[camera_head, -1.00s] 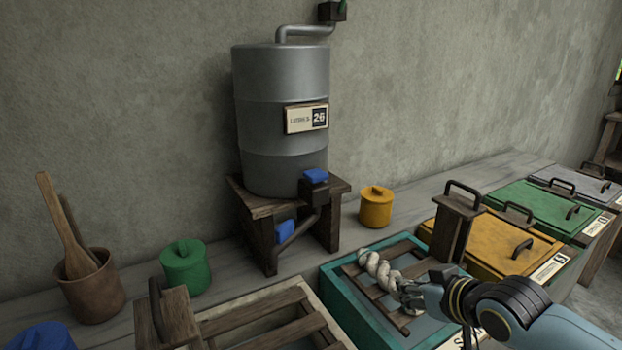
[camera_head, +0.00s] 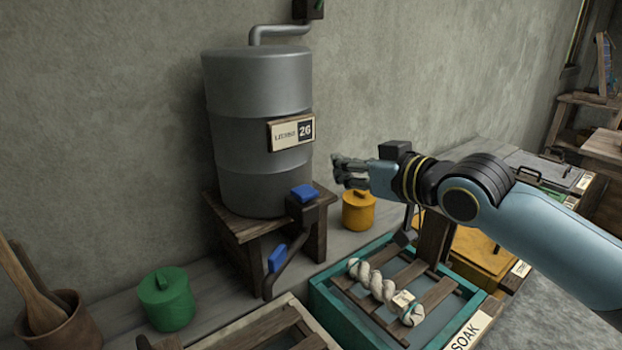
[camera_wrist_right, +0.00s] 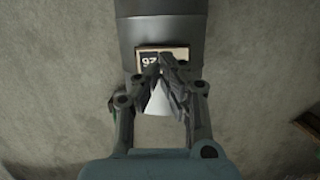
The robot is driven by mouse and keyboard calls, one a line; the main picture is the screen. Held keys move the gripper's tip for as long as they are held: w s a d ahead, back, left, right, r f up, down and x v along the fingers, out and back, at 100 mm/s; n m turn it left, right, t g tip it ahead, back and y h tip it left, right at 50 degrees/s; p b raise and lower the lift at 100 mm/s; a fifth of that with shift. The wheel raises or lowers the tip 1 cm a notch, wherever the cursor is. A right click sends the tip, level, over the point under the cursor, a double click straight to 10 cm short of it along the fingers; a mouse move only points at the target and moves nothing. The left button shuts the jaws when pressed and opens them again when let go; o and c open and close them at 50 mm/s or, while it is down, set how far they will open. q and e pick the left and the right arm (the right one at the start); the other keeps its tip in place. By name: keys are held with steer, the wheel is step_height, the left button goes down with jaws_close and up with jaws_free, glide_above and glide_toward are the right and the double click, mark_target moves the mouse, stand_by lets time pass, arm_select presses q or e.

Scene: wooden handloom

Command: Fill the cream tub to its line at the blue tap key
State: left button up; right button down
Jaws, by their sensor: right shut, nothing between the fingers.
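The cream tub (camera_head: 312,316) shows only in part at the bottom of the head view, with wooden slats across it. Its fill line and water level cannot be seen. Above and behind it, a grey drum (camera_head: 262,140) stands on a wooden stand. A blue tap key (camera_head: 304,193) is on the tap at the drum's foot, and another blue piece (camera_head: 277,258) sits lower on the spout. My right gripper (camera_head: 340,168) is shut and empty, in the air right of the drum. In the right wrist view its fingers (camera_wrist_right: 166,68) overlap the drum's number plate. My left gripper is out of view.
A teal tub (camera_head: 322,298) labelled SOAK holds slats with a white twisted skein (camera_head: 383,288) on them. An orange pot (camera_head: 358,212), a green pot (camera_head: 166,300) and a brown utensil pot (camera_head: 50,325) stand along the wall. A yellow-lidded bin (camera_head: 478,250) lies right.

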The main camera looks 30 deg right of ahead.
glide_above(312, 194)
steer(key=shift+w+f, duration=0.25)
steer(key=shift+f, duration=0.9)
step_height(312, 194, down, 3)
steer(key=shift+r, duration=0.15)
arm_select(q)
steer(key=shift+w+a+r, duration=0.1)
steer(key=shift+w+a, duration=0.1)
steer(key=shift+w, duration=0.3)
arm_select(e)
steer(key=shift+s+f, duration=0.1)
steer(key=shift+f, duration=0.6)
steer(key=shift+f, duration=0.1)
